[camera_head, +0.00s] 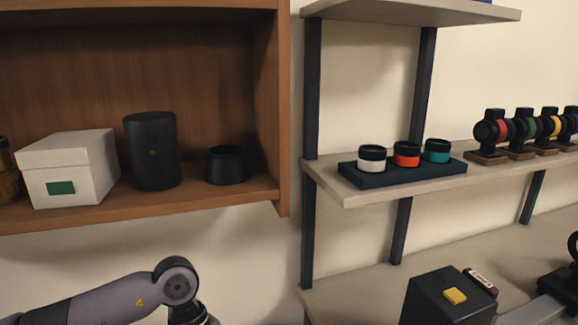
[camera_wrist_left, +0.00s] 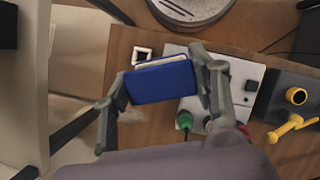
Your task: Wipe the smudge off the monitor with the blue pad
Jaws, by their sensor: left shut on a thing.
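The blue pad (camera_wrist_left: 160,86) is in the left wrist view, with a pale layer along its upper edge. My left gripper (camera_wrist_left: 163,72) is shut on it, one finger at each end of the pad. In the head view only my left arm shows at the bottom left; its gripper is out of the picture. I cannot make out the monitor or the smudge in either view. My right gripper is in neither view.
In the left wrist view, a brown tabletop carries a pale grey plate (camera_wrist_left: 247,72), a dark tray with a yellow tool (camera_wrist_left: 290,127), and a round grey disc (camera_wrist_left: 190,8). The head view shows a wooden cabinet (camera_head: 265,100), a shelf tray (camera_head: 400,178) and a black box (camera_head: 440,297).

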